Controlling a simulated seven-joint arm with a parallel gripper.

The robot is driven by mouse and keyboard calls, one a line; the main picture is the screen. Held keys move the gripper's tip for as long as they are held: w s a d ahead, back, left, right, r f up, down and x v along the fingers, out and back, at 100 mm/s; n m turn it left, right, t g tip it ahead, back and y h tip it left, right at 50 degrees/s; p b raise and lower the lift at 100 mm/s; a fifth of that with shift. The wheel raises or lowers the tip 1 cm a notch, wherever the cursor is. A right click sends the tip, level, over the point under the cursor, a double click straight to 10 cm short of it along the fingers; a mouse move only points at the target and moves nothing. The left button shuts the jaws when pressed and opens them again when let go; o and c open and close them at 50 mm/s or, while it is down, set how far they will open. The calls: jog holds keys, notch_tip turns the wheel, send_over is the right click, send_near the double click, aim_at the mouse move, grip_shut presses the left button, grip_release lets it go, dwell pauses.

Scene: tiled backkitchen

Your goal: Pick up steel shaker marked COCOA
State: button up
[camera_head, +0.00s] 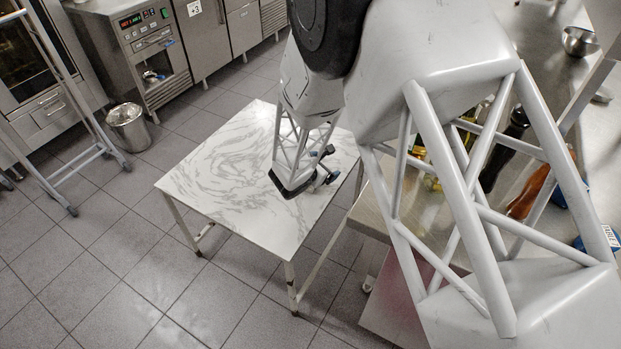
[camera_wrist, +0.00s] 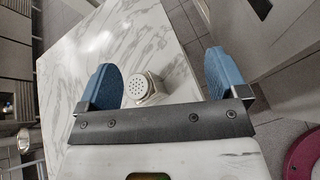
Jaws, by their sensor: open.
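The shaker (camera_wrist: 139,87) shows in the wrist view as a pale metal top with small holes, seen from above on the white marbled table (camera_wrist: 105,36). No COCOA marking is readable. My gripper (camera_wrist: 161,62) is open, its two blue fingers apart and empty. The shaker appears between the fingers, nearer the left one; I cannot tell how far below them it is. In the head view my gripper (camera_head: 320,172) is over the right part of the marbled table (camera_head: 225,165), and the shaker is hidden behind my arm.
A steel counter (camera_head: 375,218) with bottles, including a dark one (camera_head: 518,122), and a metal bowl (camera_head: 579,41) stands to the right. A metal bin (camera_head: 128,128) stands on the tiled floor at left. The table's left part is clear.

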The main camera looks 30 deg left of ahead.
jog(key=s+a+f+n+y, duration=0.1)
jog(key=a+f+n, duration=0.1)
jog(key=f, duration=0.2)
jog(key=s+a+f+n+y, duration=0.1)
jog(key=a+f, duration=0.1)
jog(key=f, duration=0.2)
jog(key=s+a+f+n+t+y, duration=0.1)
jog(key=a+f+n, duration=0.1)
jog(key=f, duration=0.3)
jog(key=shift+s+a+f+n, duration=0.1)
jog(key=shift+s+a+n, duration=0.1)
jog(key=shift+a+n, duration=0.15)
jog(key=shift+x, duration=1.3)
jog(key=shift+a, duration=0.1)
jog(key=shift+x, duration=2.6)
jog(key=shift+a, duration=0.15)
jog(key=c, duration=1.1)
jog(key=shift+r, duration=0.2)
